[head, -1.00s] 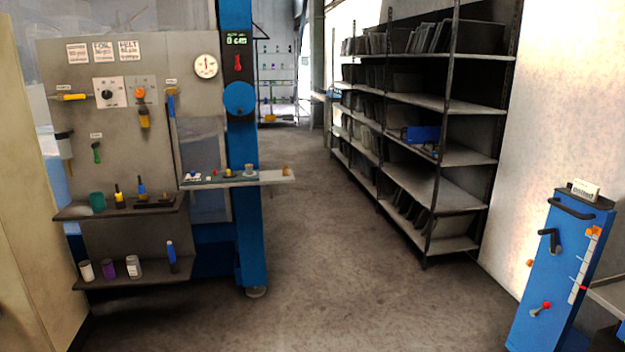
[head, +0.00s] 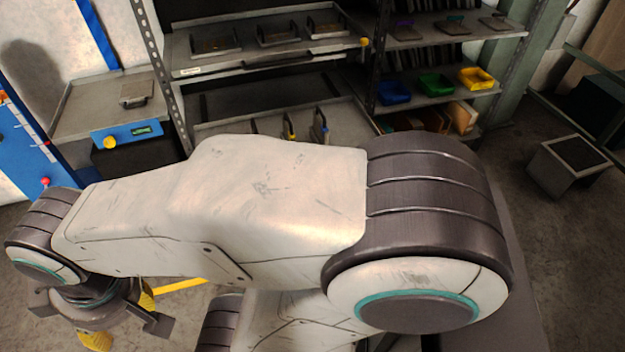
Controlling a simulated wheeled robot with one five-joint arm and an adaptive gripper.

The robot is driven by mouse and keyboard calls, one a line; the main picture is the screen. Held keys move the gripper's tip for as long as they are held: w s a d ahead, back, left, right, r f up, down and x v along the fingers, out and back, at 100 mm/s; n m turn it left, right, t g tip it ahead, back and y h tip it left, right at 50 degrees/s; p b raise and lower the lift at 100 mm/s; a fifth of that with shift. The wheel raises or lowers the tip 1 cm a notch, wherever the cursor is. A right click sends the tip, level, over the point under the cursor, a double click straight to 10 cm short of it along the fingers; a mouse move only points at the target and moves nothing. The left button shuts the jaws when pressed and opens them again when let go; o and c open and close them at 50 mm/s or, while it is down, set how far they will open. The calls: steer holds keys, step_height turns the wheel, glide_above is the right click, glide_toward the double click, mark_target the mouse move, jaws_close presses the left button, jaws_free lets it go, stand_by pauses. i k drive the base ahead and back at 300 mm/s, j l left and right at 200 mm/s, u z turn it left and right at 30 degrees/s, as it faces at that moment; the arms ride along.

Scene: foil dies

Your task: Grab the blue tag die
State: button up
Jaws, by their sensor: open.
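On the lower shelf of the rack, behind my arm, two upright grey dies stand partly hidden. The right one (head: 319,122) seems to carry a small bluish tag near its foot, too small to be sure. The left one (head: 287,128) carries a yellow tag. My gripper (head: 98,316) is at the lower left, pointing down, with its fingers spread and nothing seen held. It is well left of the dies and nearer to me, apart from them.
Three flat handled plates (head: 277,33) lie on the rack's upper shelf. Blue (head: 392,93), green (head: 436,85) and yellow (head: 477,78) bins stand on the right shelf. A bench with a blue control box (head: 127,134) is at left.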

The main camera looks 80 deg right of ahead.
mark_target(320, 129)
steer(key=z, duration=2.75)
